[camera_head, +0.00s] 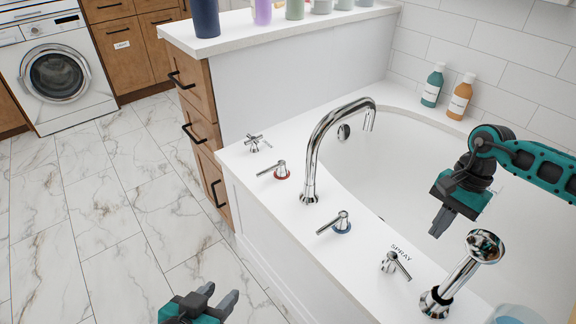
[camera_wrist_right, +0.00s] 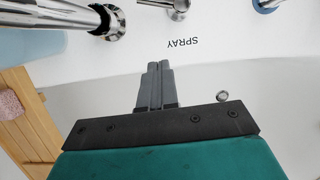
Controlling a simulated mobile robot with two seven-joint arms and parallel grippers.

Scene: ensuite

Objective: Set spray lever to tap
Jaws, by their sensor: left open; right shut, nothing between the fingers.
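The spray lever (camera_head: 391,263) is a small chrome handle on the white tub deck, beside the printed word SPRAY. Its handle points toward the lower right in the head view. In the right wrist view the lever (camera_wrist_right: 177,8) shows at the top edge, partly cut off. The curved chrome tap spout (camera_head: 322,145) stands farther along the deck. My right gripper (camera_head: 437,232) is shut and empty, above the tub side of the deck, apart from the lever; its fingertips (camera_wrist_right: 158,66) point toward the SPRAY label. My left gripper (camera_head: 221,293) is open and empty over the floor.
A chrome hand shower (camera_head: 463,268) stands close to the right of the lever. A blue-ringed handle (camera_head: 341,222), a red-ringed handle (camera_head: 281,170) and a cross handle (camera_head: 254,144) line the deck. Two bottles (camera_head: 446,92) stand at the back rim. The tub interior is clear.

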